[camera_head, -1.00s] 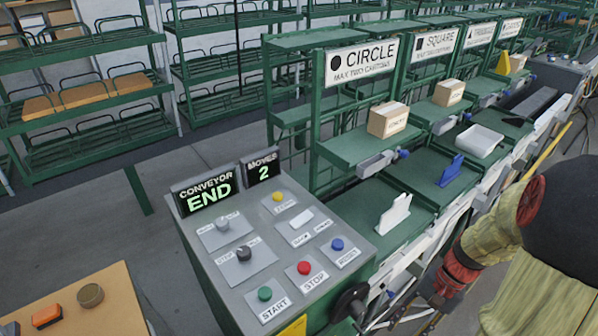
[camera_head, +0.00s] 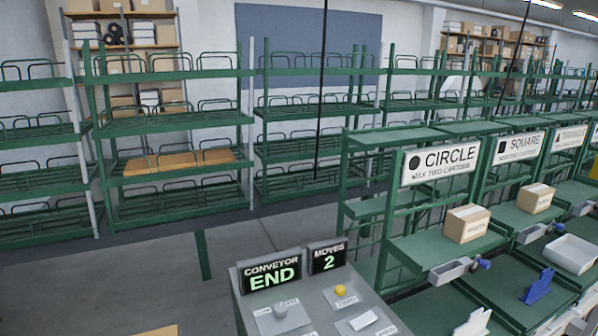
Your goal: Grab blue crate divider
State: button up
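The blue crate divider (camera_head: 538,287) stands upright on a green lower tray of the station under the SQUARE sign (camera_head: 520,146), at the lower right of the head view. A similar white divider (camera_head: 473,323) stands on the tray under the CIRCLE sign (camera_head: 440,163), cut by the bottom edge. Nothing touches the blue divider that I can see. My gripper is not in the picture.
The control panel (camera_head: 318,300) stands at the bottom centre, its displays reading CONVEYOR END and MOVES 2. Cartons (camera_head: 467,223) sit on the upper shelves, with a white bin (camera_head: 573,254) at right. Green racks (camera_head: 165,150) line the back; grey floor (camera_head: 150,260) is open at left.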

aim_at(540, 288)
jog(key=z, duration=1.4)
jog(key=i+l+z, duration=0.3)
jog(key=i, duration=0.35)
jog(key=i+z, duration=0.3)
jog(key=i, duration=0.3)
jog(key=i+j, duration=0.2)
